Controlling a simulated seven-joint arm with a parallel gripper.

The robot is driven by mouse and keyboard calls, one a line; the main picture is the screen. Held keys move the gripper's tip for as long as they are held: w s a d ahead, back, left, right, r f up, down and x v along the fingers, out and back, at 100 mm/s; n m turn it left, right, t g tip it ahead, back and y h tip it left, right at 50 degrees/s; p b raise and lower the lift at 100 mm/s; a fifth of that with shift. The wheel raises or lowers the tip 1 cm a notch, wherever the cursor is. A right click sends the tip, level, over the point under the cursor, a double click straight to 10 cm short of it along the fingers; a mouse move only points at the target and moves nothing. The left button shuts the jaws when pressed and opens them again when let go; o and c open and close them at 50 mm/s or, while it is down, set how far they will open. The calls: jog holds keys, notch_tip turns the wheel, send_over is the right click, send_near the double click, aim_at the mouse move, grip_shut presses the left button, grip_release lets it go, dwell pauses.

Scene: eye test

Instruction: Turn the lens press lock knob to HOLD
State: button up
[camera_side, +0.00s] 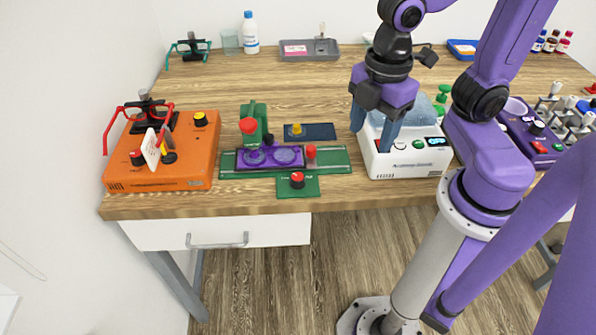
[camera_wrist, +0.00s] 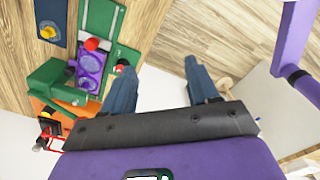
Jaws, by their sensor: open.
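The lens press (camera_side: 235,160) is a green base with a purple lens plate (camera_side: 270,157) and a green column topped by a red knob. A small green panel (camera_side: 312,189) at its front carries a red knob (camera_side: 297,179), apparently the lock knob. Its lettering and pointer are too small to read. My gripper (camera_side: 371,140) is open and empty, above the white device to the right of the press, apart from the knob. It also shows in the wrist view (camera_wrist: 158,66).
An orange box (camera_side: 190,150) with knobs and red glasses frames stands left of the press. A dark blue pad with a yellow knob (camera_side: 296,130) lies behind it. A white device (camera_side: 420,160) stands beneath my gripper. A purple box (camera_side: 525,135) is farther right. The table's front edge is close.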

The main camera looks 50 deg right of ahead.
aim_at(298, 177)
jog(key=w+a+r+n, duration=0.2)
jog(key=w+a+n, duration=0.3)
jog(key=w+n, duration=0.55)
jog(key=shift+m, duration=0.95)
jog(key=f, duration=0.6)
jog(key=w+f, duration=0.1)
jog(key=f, duration=1)
jog(key=shift+w+a+f, duration=0.2)
jog(key=shift+w+f, duration=0.1)
jog(key=c, duration=1)
